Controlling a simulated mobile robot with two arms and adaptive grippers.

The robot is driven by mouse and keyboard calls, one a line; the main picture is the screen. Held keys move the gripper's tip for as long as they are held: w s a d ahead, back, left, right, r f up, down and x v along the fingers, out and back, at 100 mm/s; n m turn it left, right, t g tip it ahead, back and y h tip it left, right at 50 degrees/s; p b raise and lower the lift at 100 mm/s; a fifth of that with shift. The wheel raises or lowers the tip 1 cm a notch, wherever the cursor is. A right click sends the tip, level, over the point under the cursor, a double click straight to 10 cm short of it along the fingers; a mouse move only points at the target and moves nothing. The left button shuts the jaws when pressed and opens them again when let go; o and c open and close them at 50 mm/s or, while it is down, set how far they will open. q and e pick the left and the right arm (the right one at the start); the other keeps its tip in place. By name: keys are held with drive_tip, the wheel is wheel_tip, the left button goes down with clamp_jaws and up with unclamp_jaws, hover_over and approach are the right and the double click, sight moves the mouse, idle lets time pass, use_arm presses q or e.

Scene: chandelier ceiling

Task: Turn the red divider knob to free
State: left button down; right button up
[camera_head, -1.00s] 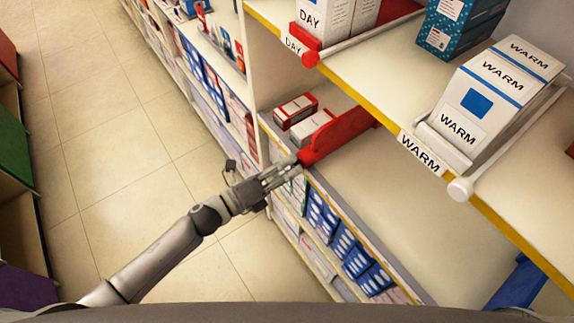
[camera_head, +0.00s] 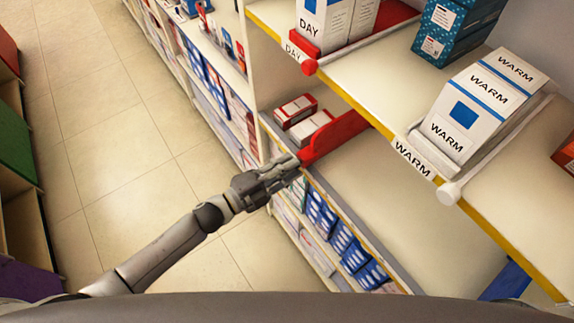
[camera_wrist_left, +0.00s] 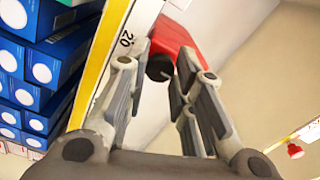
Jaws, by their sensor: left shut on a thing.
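The red divider (camera_head: 338,134) stands on the lower shelf in the head view, with its front end at the shelf edge. My left gripper (camera_head: 296,161) is at that front end and hides the knob there. In the left wrist view the red divider (camera_wrist_left: 176,38) shows between my left gripper's fingers (camera_wrist_left: 162,62). A dark round knob (camera_wrist_left: 159,69) at its end sits between the fingertips, and the gripper is shut on it. I cannot read a lock or free mark. My right gripper is not in view.
Red-and-white boxes (camera_head: 300,116) lie left of the divider. The shelf (camera_head: 380,185) to its right is bare. The upper shelf overhangs with WARM boxes (camera_head: 480,100), a white knob (camera_head: 448,193) and another red knob (camera_head: 309,67). Blue boxes (camera_wrist_left: 30,75) fill a shelf below.

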use_arm(q)
drive_tip(key=shift+n, duration=0.5)
drive_tip(key=c, duration=1.3)
unclamp_jaws()
drive_tip(key=shift+o, duration=0.2)
drive_tip(key=v, duration=1.2)
